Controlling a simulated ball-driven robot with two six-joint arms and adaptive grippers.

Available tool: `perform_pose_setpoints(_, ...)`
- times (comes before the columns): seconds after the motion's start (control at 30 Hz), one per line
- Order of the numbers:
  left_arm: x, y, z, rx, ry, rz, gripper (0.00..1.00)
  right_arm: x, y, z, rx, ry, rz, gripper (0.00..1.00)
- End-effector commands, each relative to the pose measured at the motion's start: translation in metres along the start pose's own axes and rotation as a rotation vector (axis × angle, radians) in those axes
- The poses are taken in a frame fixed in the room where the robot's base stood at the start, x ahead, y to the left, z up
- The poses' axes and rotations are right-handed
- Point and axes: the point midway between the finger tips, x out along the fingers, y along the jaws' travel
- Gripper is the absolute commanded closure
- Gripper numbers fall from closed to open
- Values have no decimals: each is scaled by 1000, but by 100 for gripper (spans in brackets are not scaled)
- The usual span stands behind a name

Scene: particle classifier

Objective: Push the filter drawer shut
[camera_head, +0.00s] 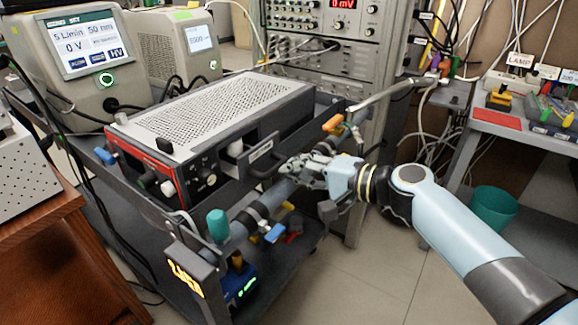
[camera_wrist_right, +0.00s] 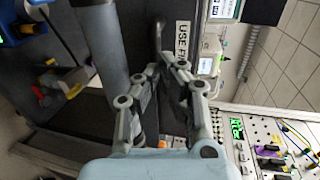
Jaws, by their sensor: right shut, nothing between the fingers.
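The filter drawer (camera_head: 268,145) is a dark box with a pale label and a dark handle on its front. In the right wrist view the labelled drawer front (camera_wrist_right: 182,42) is rotated, ahead of the fingers. My right gripper (camera_head: 285,166) is shut and empty, just to the right of and below the handle; it also shows in the right wrist view (camera_wrist_right: 165,68). I cannot tell whether it touches the drawer. My left gripper is not in view.
An electronics rack (camera_head: 350,50) stands behind, and a grey bench (camera_head: 520,128) is at right. Open floor lies in front.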

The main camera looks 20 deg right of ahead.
Motion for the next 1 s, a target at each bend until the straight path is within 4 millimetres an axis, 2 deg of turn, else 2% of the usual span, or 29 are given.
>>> perform_pose_setpoints(0.2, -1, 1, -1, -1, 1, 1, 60, 16, 0, 0, 0, 0, 1, 100)
perform_pose_setpoints(0.57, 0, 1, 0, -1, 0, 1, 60, 18, 0, 0, -1, 0, 0, 100)
perform_pose_setpoints(0.67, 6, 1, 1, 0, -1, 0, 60, 30, -2, -1, -2, 0, -4, 100)
perform_pose_setpoints(0.83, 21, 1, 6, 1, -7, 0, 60, 62, -6, -1, 0, 0, -2, 100)
perform_pose_setpoints(1.0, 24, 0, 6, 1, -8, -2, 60, 74, -12, -2, -1, 1, 0, 100)
